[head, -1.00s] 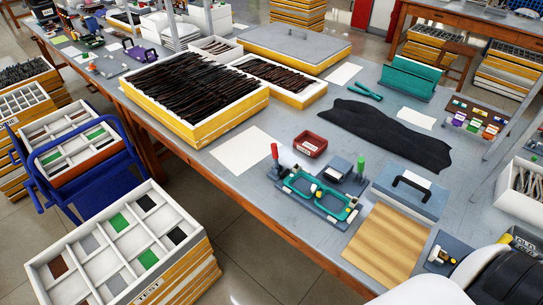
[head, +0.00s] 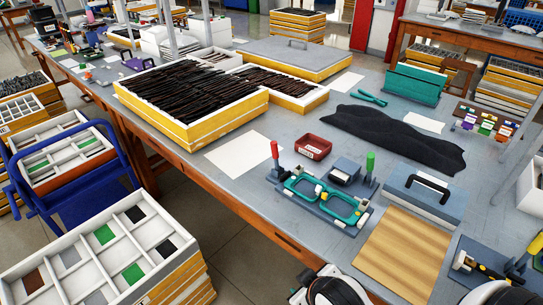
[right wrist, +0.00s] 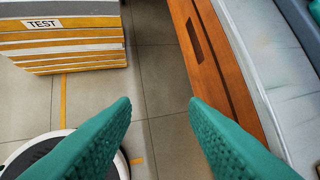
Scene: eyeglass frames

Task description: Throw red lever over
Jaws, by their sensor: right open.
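The red lever (head: 274,153) stands upright at the left end of a grey fixture (head: 322,208) on the workbench. A teal eyeglass front (head: 343,208) lies in the fixture. A green-handled lever (head: 370,163) stands at its right back. In the right wrist view, my right gripper (right wrist: 160,105) shows two teal ridged fingers, wide apart with nothing between them. It is over the floor beside the bench's front edge, apart from the lever. Neither gripper's fingers show in the head view. My left gripper is not in view.
A red tray (head: 313,146) sits behind the fixture and a wooden board (head: 405,248) lies to its right. A grey box with a black handle (head: 425,190) stands behind the board. White paper (head: 245,151) lies left of the lever. A compartment crate (head: 100,262) stands on the floor side.

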